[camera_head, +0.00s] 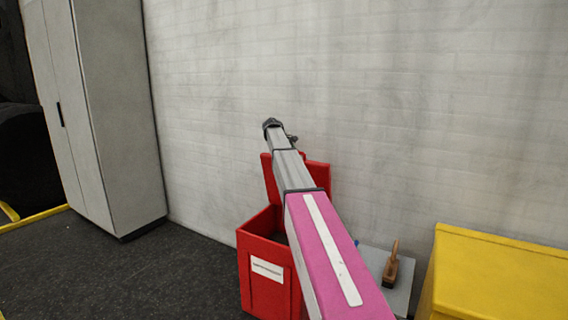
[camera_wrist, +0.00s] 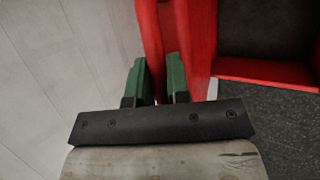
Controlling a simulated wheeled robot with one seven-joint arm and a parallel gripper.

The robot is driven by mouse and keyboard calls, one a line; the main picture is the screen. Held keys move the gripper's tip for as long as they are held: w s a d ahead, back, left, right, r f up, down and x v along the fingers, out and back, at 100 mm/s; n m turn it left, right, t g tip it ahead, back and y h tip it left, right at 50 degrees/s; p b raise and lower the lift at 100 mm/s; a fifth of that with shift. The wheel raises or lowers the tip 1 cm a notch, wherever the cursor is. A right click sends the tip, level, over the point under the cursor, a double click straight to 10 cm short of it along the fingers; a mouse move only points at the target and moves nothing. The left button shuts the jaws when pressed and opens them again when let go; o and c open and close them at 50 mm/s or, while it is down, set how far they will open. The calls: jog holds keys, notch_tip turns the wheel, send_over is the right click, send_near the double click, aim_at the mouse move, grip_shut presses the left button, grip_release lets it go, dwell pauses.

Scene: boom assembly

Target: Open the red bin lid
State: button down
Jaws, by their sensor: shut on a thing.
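The red bin (camera_head: 268,265) stands on the dark floor against the wall, with a white label on its front. Its red lid (camera_head: 318,173) is raised, roughly upright at the back of the bin, partly hidden behind my arm. The bin's dark inside shows in the wrist view, beside its red rim (camera_wrist: 270,71). In the wrist view my gripper (camera_wrist: 160,80) has its two green fingers on either side of the red lid's edge (camera_wrist: 150,35) and is shut on it. In the head view my arm hides most of the gripper.
A tall grey cabinet (camera_head: 105,110) stands at the left by the white brick wall. A yellow box (camera_head: 495,275) is at the right. A brush with a wooden handle (camera_head: 391,265) rests on a grey surface (camera_head: 375,258) between box and bin. Floor left of the bin is clear.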

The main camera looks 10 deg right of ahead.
jog(key=shift+w+d+r, duration=0.2)
jog(key=shift+w+d, duration=0.75)
jog(key=shift+w+d+r, duration=0.15)
jog(key=shift+w+d, duration=0.75)
jog(key=shift+w, duration=0.05)
jog(key=c, duration=1.1)
grip_release()
jog(key=v, duration=1.1)
jog(key=shift+f, duration=0.1)
